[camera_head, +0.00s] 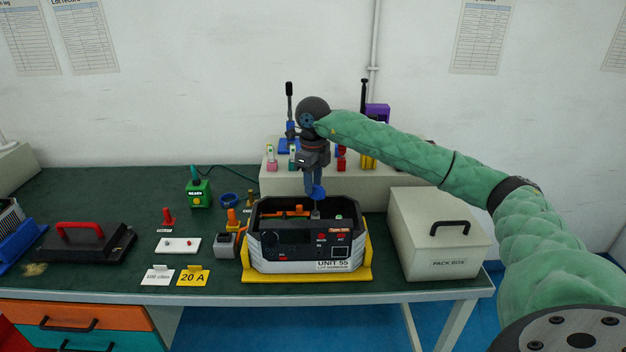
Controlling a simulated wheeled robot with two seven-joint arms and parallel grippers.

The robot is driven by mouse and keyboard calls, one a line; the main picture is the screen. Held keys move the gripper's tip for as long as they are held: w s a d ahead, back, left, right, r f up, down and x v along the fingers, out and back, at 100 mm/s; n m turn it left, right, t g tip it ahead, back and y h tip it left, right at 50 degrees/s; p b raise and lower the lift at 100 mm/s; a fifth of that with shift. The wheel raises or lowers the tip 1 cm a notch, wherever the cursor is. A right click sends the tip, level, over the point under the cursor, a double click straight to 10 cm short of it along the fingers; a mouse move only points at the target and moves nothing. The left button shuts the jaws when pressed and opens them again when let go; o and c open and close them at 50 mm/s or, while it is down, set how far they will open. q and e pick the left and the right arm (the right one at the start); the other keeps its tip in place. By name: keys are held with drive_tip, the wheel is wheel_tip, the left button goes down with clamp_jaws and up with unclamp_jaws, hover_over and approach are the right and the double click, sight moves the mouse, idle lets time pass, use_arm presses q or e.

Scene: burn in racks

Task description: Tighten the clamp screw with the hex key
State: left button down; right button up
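My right gripper (315,186) points straight down above the open unit, labelled UNIT 55 (299,260). It looks shut on a blue-handled tool, which I take to be the hex key (318,194). The key's thin grey shaft reaches down into the unit's open top. Its lower end is at a small grey part inside, but I cannot tell whether it is seated. The clamp screw cannot be made out separately at this size. An orange part (290,212) lies inside the unit at the back left. My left gripper is not in view.
The unit rests on a yellow base (307,277). A PACK BOX (438,240) stands right of it. Behind is a raised shelf (385,187) with several coloured tools. Left are a green READY device (198,190), small cards, and a black lid with red handle (82,241).

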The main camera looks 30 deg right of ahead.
drive_tip(key=shift+f+b, duration=1.05)
drive_tip(key=shift+f, duration=0.8)
drive_tip(key=shift+c, duration=0.2)
clamp_jaws()
drive_tip(key=shift+f, duration=0.1)
